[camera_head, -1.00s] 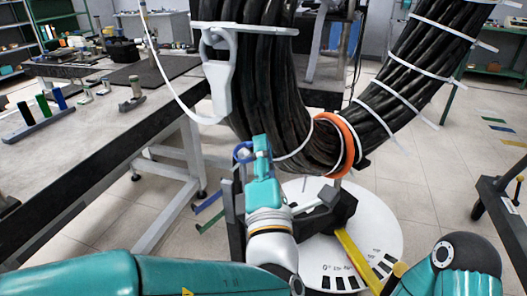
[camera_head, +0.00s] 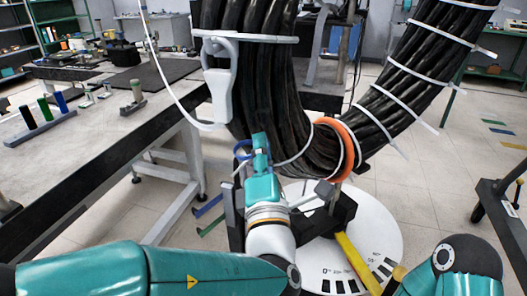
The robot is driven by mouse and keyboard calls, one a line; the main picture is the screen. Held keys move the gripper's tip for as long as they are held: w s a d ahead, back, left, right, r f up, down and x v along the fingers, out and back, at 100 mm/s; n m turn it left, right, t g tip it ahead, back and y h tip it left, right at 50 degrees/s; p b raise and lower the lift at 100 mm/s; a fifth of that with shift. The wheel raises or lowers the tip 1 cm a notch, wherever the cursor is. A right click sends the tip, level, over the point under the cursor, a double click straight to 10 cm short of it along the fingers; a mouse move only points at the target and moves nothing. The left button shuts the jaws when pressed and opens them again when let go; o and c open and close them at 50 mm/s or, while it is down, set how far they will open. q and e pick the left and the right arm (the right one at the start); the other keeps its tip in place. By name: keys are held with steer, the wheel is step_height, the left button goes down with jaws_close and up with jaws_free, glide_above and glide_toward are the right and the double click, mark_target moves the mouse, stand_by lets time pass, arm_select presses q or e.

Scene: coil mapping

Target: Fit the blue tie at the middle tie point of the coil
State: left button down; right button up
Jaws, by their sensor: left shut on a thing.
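The coil (camera_head: 270,90) is a thick bundle of black cables hanging down and curving up to the right. White ties ring it at several places, and an orange band (camera_head: 348,146) wraps its lower bend. My left gripper (camera_head: 252,146) is at the lower left of the bend, shut on the blue tie (camera_head: 241,151), a small blue loop partly hidden by the fingers. A white strand runs from near the gripper along the coil's underside. Whether the blue tie touches the coil I cannot tell.
A white round base plate (camera_head: 375,235) with black marks lies under the coil. A workbench (camera_head: 85,125) at left carries a rack with green, black and blue rolls (camera_head: 47,112). A grey tool (camera_head: 221,85) hangs at the coil's left. A dark stand (camera_head: 500,205) is at right.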

arm_select(q)
steer(key=shift+w+r+p, duration=0.25)
steer(key=shift+w+p, duration=0.05)
steer(key=shift+w, duration=0.35)
stand_by(1.1)
steer(key=c, duration=1.1)
jaws_free()
steer(key=shift+f, duration=0.1)
